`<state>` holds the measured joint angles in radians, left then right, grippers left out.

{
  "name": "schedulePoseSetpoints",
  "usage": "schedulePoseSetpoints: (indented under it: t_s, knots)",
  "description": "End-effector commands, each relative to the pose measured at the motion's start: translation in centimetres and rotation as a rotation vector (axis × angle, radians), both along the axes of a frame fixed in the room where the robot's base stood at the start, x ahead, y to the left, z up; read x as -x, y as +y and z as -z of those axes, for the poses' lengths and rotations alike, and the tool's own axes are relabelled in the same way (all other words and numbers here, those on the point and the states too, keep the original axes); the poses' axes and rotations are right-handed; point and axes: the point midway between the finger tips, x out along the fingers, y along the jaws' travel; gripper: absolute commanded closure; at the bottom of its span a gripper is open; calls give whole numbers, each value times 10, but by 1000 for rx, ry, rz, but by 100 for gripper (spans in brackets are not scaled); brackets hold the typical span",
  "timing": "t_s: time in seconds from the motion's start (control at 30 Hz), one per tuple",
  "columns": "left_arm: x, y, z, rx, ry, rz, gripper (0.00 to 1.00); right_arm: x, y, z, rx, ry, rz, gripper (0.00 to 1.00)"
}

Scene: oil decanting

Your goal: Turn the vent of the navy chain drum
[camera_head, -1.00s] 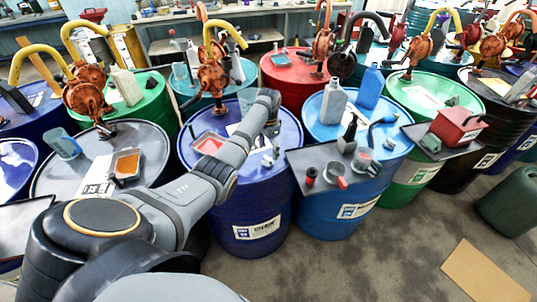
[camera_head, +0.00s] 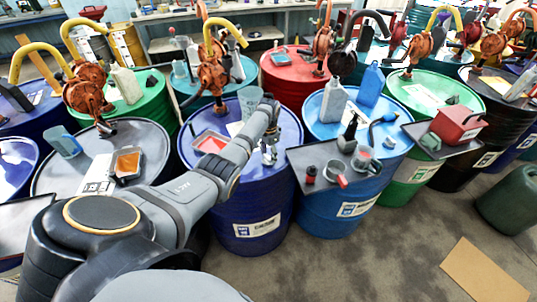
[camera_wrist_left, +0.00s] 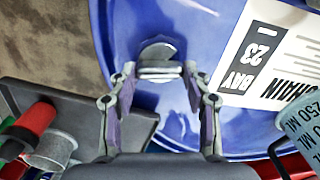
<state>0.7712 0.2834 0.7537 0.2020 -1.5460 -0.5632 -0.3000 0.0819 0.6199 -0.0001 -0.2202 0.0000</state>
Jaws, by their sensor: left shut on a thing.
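The navy chain drum (camera_head: 235,205) stands upright in the middle of the head view. The vent (camera_wrist_left: 157,52) is a small silver fitting on the lid near the rim. My left gripper (camera_head: 268,156) points down at the lid's right side. In the left wrist view its fingers (camera_wrist_left: 158,72) stand on both sides of the vent's metal bar and are shut on it. My right gripper is not in view.
A red tray (camera_head: 209,142) and a clear measuring beaker (camera_head: 249,102) stand on the same lid. A dark shelf (camera_head: 315,156) with a red-handled cup (camera_head: 335,172) sits close right of the drum. Other drums with pumps crowd around; bare floor lies in front.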

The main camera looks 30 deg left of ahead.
Motion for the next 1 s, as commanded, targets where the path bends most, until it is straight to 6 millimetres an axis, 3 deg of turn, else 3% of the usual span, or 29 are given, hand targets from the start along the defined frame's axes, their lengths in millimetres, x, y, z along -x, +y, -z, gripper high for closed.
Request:
schedulePoseSetpoints:
  t_s: [0.47,1.0]
  knots:
    - [0,0,-2,0,0,-143,83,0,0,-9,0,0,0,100]
    - [0,2,-2,0,0,-641,83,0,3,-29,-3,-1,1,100]
